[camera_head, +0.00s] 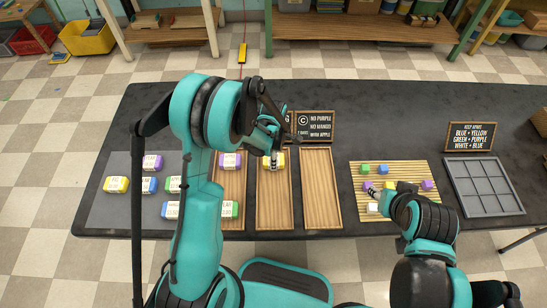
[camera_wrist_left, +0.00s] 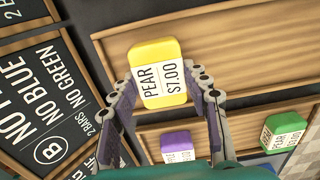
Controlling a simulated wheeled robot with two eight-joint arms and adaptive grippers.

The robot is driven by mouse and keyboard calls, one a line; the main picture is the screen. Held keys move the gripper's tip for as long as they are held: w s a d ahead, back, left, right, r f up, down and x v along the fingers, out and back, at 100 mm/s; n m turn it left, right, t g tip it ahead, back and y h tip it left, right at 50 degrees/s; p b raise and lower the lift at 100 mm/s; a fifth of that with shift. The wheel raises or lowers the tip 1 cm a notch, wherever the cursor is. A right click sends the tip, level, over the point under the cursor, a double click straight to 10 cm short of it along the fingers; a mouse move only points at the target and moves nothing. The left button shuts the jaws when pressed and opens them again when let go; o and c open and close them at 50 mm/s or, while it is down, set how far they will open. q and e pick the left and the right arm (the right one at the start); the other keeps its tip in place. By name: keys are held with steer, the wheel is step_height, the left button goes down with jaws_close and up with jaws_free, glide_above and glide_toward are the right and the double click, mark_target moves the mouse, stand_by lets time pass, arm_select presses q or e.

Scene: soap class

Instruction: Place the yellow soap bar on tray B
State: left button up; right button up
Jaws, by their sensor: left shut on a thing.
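The yellow soap bar (camera_wrist_left: 158,75), labelled PEAR $7.00, is between the fingers of my left gripper (camera_wrist_left: 163,95) in the wrist view. My left gripper is shut on it. In the head view the bar (camera_head: 279,160) is at the far end of the middle wooden tray, tray B (camera_head: 274,205), partly hidden by my gripper. Tray B also shows behind the bar in the wrist view (camera_wrist_left: 240,50). I cannot tell whether the bar touches the tray. My right gripper (camera_head: 373,193) is over the slatted mat; its jaw state is unclear.
The left tray (camera_head: 229,185) holds a purple bar (camera_head: 230,161) and a green bar (camera_head: 229,209). The right tray (camera_head: 321,190) is empty. More bars lie on a grey mat (camera_head: 110,207). Small cubes sit on the slatted mat (camera_head: 405,170). Signs (camera_head: 314,125) stand behind the trays.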

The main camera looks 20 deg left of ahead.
arm_select(q)
steer(key=o, duration=1.2)
steer(key=shift+f, duration=0.1)
steer(key=shift+r+p, duration=0.35)
step_height(320, 180, up, 12)
steer(key=f+p, duration=0.1)
steer(key=p, duration=0.3)
steer(key=s+a+r+m+t, duration=0.1)
steer(key=s+r+m+t, duration=0.1)
steer(key=s+r+m, duration=0.3)
steer(key=s+a+r+m+t, duration=0.1)
steer(key=s+r+m+t, duration=0.1)
steer(key=s+r+m, duration=0.3)
steer(key=s+r+m+t, duration=0.3)
steer(key=s+r+m, duration=0.2)
steer(key=m, duration=0.6)
steer(key=shift+s+a+r, duration=0.2)
steer(key=shift+s, duration=0.3)
steer(key=shift+s+a+r, duration=0.15)
steer(key=shift+s+a, duration=0.05)
steer(key=shift+s, duration=0.25)
